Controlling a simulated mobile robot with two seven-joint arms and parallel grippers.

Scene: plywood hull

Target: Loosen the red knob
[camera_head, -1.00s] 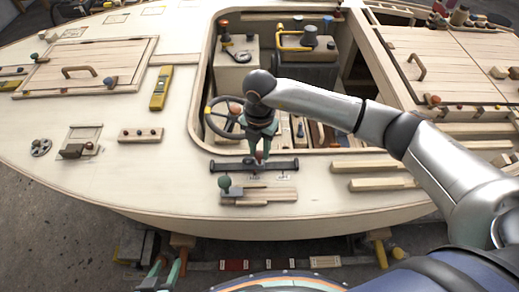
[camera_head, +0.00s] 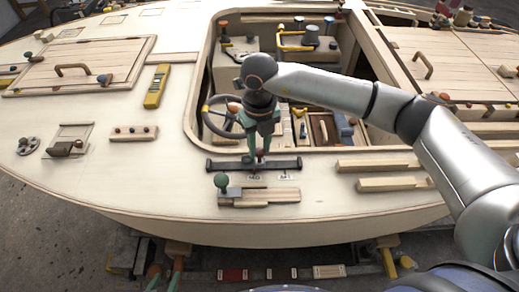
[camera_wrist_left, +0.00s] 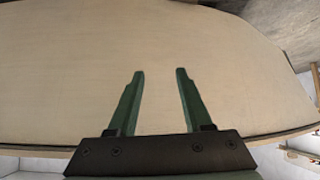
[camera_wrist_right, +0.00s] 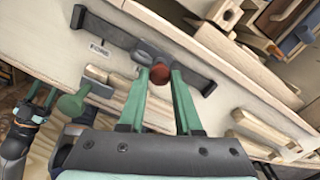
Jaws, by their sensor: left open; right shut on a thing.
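The red knob (camera_wrist_right: 159,73) sits on the dark bar (camera_wrist_right: 105,32) on the hull's deck. In the right wrist view it is between the fingertips of my right gripper (camera_wrist_right: 160,76), which is shut on it. In the head view my right gripper (camera_head: 260,152) reaches down from above onto the bar (camera_head: 228,165), and its fingers hide part of the red knob (camera_head: 260,155). My left gripper (camera_wrist_left: 160,72) is open and empty, with pale plywood beyond it in its wrist view.
A green knob (camera_head: 221,181) stands by a wooden slide (camera_head: 262,195) just in front of the bar. Behind is the cockpit opening with a steering wheel (camera_head: 222,116). Wooden strips (camera_head: 378,165) lie to the right. A yellow level (camera_head: 157,86) lies on open deck at left.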

